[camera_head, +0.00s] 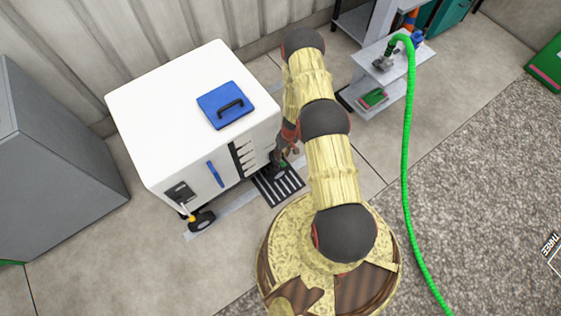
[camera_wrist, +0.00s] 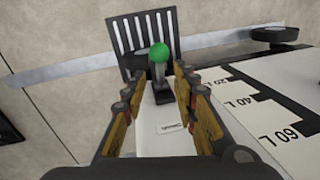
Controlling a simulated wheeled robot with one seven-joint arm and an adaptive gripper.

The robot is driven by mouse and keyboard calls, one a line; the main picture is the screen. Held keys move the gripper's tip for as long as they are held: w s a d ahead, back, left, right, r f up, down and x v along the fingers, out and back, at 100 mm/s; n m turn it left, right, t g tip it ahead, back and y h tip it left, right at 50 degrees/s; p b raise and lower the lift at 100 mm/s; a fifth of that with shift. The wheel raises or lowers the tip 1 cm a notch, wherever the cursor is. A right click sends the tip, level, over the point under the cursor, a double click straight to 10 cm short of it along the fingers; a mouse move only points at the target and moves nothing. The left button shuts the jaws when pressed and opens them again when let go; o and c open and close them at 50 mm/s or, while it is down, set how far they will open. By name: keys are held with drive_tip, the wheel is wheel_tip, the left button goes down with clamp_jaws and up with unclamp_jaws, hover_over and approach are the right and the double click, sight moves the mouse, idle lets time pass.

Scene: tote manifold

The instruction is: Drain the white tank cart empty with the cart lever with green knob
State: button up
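The white tank cart (camera_head: 150,95) stands left of my arm, with a blue handled lid (camera_head: 225,105) on top. Its white side with a black litre scale (camera_wrist: 270,105) also shows in the wrist view. The cart lever's green knob (camera_wrist: 159,52) stands on a short grey stem above a dark base, low on the cart. My gripper (camera_wrist: 155,78) is open, with a finger pair on each side of the lever. The knob shows just beyond the fingertips, and I see no clear contact. In the head view my gripper (camera_head: 285,150) is at the cart's right side, partly hidden by my arm.
A slotted floor drain (camera_head: 278,187) lies beside the cart, below the lever. A dark wheel (camera_head: 202,221) is at the cart's front corner. A green hose (camera_head: 406,160) runs down the right from a metal stand (camera_head: 380,65). A grey cabinet (camera_head: 50,170) stands at left.

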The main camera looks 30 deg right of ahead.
drive_tip(key=f+b, duration=0.1)
drive_tip(key=f, duration=0.1)
drive_tip(key=f+b, duration=0.1)
drive_tip(key=f, duration=0.1)
drive_tip(key=a+f+b, duration=0.1)
drive_tip(key=f, duration=0.2)
drive_tip(key=shift+a+f, duration=0.1)
drive_tip(key=shift+c, duration=0.5)
drive_tip(key=c, duration=0.6)
clamp_jaws()
